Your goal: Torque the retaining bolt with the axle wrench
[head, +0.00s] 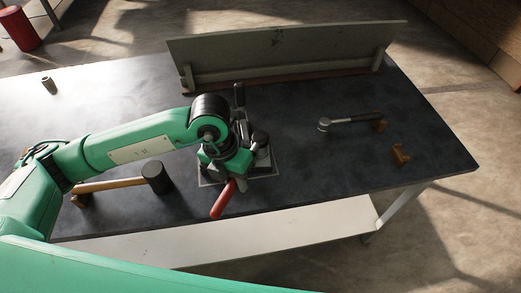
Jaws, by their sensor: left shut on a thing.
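A wrench (350,119) with a round metal head and a dark handle lies at the right of the dark bench, its handle end at a brown block. I take it for the axle wrench. My left gripper (230,170) is over a fixture on a pale base plate (265,174) near the bench's middle. It is shut at a red handle (222,200) that sticks out toward the front edge. The fingertips are mostly hidden by the gripper's body. I cannot make out the retaining bolt. My right gripper is not in view.
A second brown block (400,155) stands at the right. A grey upright panel (285,50) lines the back. A small cylinder (48,85) stands far left. The bench's right front is clear.

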